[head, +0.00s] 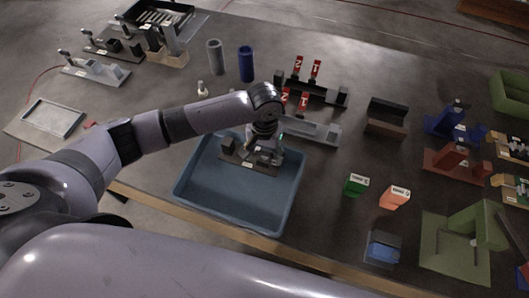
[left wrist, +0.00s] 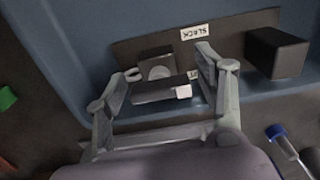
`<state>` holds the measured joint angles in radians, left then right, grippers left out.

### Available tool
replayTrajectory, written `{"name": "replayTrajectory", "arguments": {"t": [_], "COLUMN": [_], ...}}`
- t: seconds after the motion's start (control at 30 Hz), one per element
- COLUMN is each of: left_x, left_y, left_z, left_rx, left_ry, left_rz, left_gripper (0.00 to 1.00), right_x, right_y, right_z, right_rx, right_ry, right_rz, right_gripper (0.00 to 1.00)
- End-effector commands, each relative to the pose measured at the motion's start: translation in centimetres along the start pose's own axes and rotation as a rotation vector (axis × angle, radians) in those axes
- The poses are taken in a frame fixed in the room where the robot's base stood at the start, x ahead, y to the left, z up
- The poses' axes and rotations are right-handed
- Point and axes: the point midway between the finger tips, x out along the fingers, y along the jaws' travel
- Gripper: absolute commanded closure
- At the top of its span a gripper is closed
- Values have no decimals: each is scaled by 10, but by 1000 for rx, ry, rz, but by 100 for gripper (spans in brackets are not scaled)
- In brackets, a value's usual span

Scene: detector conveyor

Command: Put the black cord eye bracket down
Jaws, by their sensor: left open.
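The black cord eye bracket (head: 238,153) is a dark flat plate with raised blocks, lying in the blue tray (head: 191,195) near its far side. In the left wrist view the bracket (left wrist: 160,92) shows a middle block with a pale tag, a small grey eye-like piece and a label reading SLACK. My left gripper (head: 262,143) is over the bracket. In the left wrist view the gripper (left wrist: 160,78) is open, its fingers spread on either side of the middle block. I cannot tell whether they touch it. My right gripper is not in view.
A grey fixture (head: 315,133) and a black fixture with red number tags (head: 325,95) stand just beyond the tray. A green box (head: 355,185) and an orange box (head: 395,197) stand to its right. Grey and blue cylinders (head: 246,64) stand farther back.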

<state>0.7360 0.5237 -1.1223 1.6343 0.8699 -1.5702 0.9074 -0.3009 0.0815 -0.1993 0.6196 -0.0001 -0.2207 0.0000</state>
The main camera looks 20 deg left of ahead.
Motion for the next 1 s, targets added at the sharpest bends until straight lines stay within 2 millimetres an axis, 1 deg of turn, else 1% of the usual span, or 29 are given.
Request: {"name": "replayTrajectory", "arguments": {"t": [0.07,0.17,0.27,0.5,0.6,0.7,0.8,1.0], "left_x": [-4,-15,-34,-86,-102,-114,-120,-122], "left_y": [0,0,0,1,0,1,1,0], "left_z": [0,-1,-2,-2,-1,-1,0,0], "left_rx": [0,0,0,1,0,0,1,0], "left_ry": [1,4,5,5,3,2,0,-1], "left_rz": [0,1,3,2,2,1,1,0], "left_gripper": [37,37,37,37,37,37,37,37], "right_x": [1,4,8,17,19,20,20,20], "right_y": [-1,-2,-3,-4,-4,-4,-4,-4], "right_z": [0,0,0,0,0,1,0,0], "right_rx": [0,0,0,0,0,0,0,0], "right_ry": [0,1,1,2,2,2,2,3], "right_rz": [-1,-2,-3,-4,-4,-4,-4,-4], "right_gripper": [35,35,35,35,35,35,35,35]}}
